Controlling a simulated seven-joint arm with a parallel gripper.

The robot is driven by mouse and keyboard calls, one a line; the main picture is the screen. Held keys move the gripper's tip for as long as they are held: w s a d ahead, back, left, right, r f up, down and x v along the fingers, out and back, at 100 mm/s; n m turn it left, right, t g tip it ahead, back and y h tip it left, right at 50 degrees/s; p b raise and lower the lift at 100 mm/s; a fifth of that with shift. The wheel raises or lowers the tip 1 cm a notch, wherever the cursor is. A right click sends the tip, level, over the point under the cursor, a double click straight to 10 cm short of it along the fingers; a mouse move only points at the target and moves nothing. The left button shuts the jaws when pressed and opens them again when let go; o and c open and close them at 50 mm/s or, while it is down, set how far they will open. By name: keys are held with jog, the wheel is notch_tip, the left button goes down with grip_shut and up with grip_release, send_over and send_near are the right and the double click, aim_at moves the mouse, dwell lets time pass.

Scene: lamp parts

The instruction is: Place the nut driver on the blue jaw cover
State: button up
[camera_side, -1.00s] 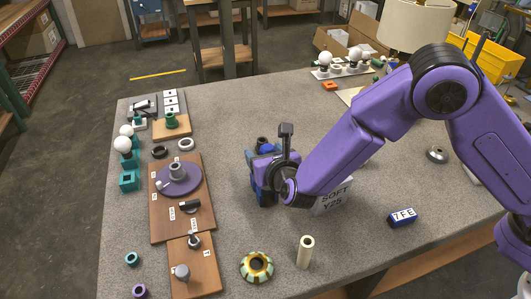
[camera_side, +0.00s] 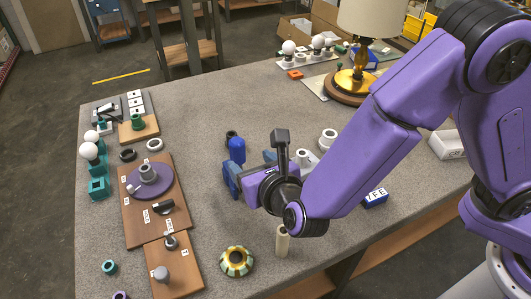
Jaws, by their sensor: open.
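My gripper (camera_side: 249,165) is low over the middle of the table, pointing left and away, with its two blue fingers spread apart. I see nothing held between them. A blue upright piece with a dark hollow top (camera_side: 236,149) stands just behind the fingers, apart from them as far as I can see. I cannot tell whether it is the blue jaw cover or the nut driver. A dark cylindrical piece (camera_side: 163,208) lies on the brown board at the left. No part is clearly recognisable as the nut driver. My wrist hides some of the table.
Brown boards (camera_side: 130,225) with a purple disc (camera_side: 150,182) are at left. A yellow-green ring (camera_side: 236,262) and cream cylinder (camera_side: 282,241) stand in front. A blue labelled block (camera_side: 375,198) is at right. A lamp (camera_side: 352,82) stands behind.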

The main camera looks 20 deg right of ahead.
jog(key=shift+s, duration=0.1)
jog(key=s+d+r+m+g+h, duration=0.1)
jog(key=s+d+m+g+h, duration=0.15)
jog(key=d+m, duration=0.55)
jog(key=s+d+r+m+g+h, duration=0.2)
jog(key=d+m+g, duration=0.15)
jog(key=d, duration=0.95)
jog(key=s+d+m+g+y, duration=0.2)
jog(key=s+d+m, duration=0.3)
jog(key=s, duration=0.4)
jog(key=s+d+r+m+g+y, duration=0.1)
jog(key=s+d+m+g+y, duration=0.2)
jog(key=s+d+m+g, duration=0.2)
jog(key=s+m, duration=0.2)
jog(key=s, duration=0.2)
jog(key=shift+s+d, duration=0.35)
jog(key=shift+s, duration=0.05)
